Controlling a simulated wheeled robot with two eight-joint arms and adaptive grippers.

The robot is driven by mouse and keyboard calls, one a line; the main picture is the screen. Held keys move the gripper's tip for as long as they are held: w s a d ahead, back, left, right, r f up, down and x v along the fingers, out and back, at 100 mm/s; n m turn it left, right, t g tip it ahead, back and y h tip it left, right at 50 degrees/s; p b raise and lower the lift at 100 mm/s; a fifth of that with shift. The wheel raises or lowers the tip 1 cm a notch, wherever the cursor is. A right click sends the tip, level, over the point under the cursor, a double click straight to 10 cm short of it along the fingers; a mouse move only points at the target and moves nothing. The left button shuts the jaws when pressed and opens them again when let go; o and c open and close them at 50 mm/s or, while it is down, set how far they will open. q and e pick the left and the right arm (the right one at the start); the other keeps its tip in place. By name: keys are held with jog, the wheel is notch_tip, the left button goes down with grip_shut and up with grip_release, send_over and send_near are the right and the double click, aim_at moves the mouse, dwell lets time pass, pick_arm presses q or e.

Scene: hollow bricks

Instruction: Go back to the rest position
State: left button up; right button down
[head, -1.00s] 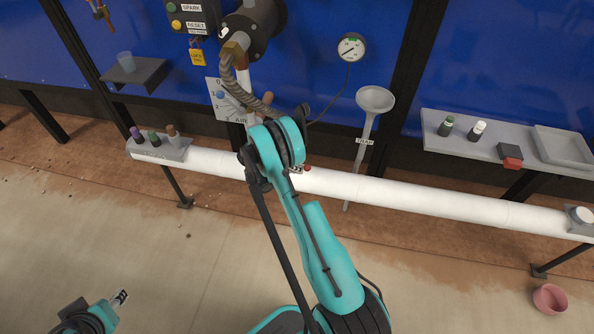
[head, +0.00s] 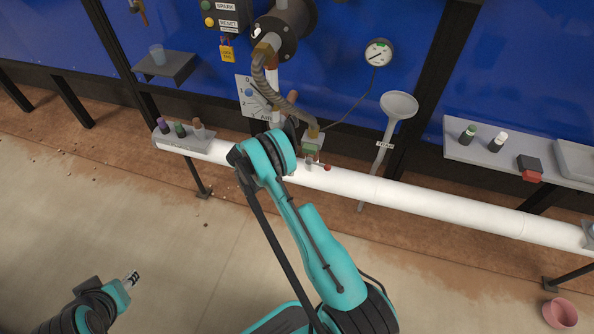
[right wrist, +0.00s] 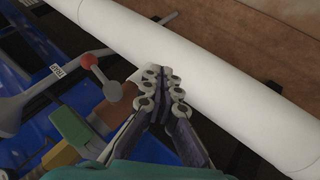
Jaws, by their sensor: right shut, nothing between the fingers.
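My right arm (head: 315,250) reaches up the middle of the head view to the white pipe. Its gripper is mostly hidden there behind the wrist. In the right wrist view, my right gripper (right wrist: 163,88) is shut and empty, its fingertips together in front of the white pipe (right wrist: 200,75). I cannot tell whether they touch it. My left arm (head: 95,308) is low at the bottom left of the head view, over bare floor. Its small end piece (head: 131,278) shows, but its jaw state is unclear.
The white pipe (head: 440,205) crosses the head view. A ribbed hose (head: 262,80) runs to a fitting (head: 312,142) beside a red-knobbed lever (head: 327,168). A funnel (head: 398,105), a grey shelf (head: 510,150) and a pink pot (head: 561,312) lie right. Front floor is clear.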

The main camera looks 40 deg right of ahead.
jog(key=shift+a, duration=0.15)
dwell(0.4)
jog(key=s+a+r+n+t+y, duration=0.1)
jog(key=a+r+n, duration=0.15)
jog(key=r, duration=0.55)
jog(key=s+a+r+n+t+y, duration=0.15)
jog(key=a+r, duration=0.25)
jog(key=r, duration=0.5)
jog(key=s+a+r+n+t+y, duration=0.1)
jog(key=a+r+t, duration=0.15)
jog(key=r, duration=0.55)
jog(key=s+a+r+n+t+y, duration=0.2)
jog(key=s+a, duration=0.4)
jog(key=s, duration=0.4)
jog(key=s+a+r+n+t+y, duration=0.2)
jog(key=s+a+r, duration=0.3)
jog(key=s, duration=0.6)
jog(key=shift+a+r+n+y, duration=0.15)
jog(key=shift+a+n+y, duration=0.4)
jog(key=shift+a+n, duration=0.1)
jog(key=shift+w, duration=0.15)
